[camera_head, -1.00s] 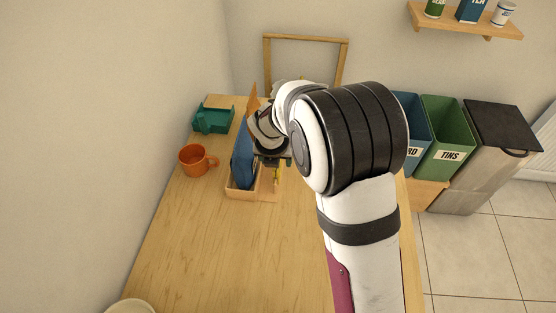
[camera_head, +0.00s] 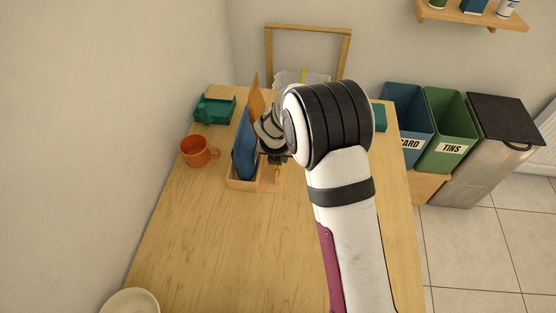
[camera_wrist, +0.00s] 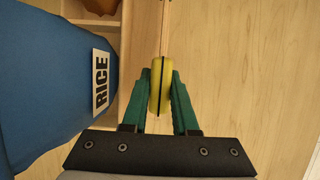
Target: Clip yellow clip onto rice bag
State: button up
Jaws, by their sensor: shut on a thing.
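The blue rice bag (camera_head: 243,148) stands upright in a wooden holder on the table; in the wrist view the bag (camera_wrist: 45,80) fills the left side, with its white RICE label (camera_wrist: 101,80) showing. My gripper (camera_wrist: 160,80) has green fingers shut on the yellow clip (camera_wrist: 160,97), seen edge-on with a dark line down its middle. The clip is to the right of the bag and apart from it in the wrist view. In the head view my gripper (camera_head: 277,160) is just right of the bag, partly hidden by my arm, with a bit of yellow below it.
The wooden holder (camera_head: 240,184) has an orange sheet-like item (camera_head: 256,94) behind the bag. An orange mug (camera_head: 197,152) and a teal tray (camera_head: 214,110) stand to the left. A pale bowl (camera_head: 132,302) is at the near left. The front table is clear.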

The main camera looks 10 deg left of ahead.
grip_shut()
jog(key=shift+r, duration=0.1)
jog(key=shift+r, duration=1.95)
jog(key=shift+r, duration=0.1)
jog(key=a+r, duration=0.4)
jog(key=r, duration=0.7)
jog(key=a+r, duration=0.5)
jog(key=r, duration=0.6)
jog(key=shift+r, duration=0.4)
notch_tip(320, 180, down, 9)
jog(key=shift+f, duration=0.1)
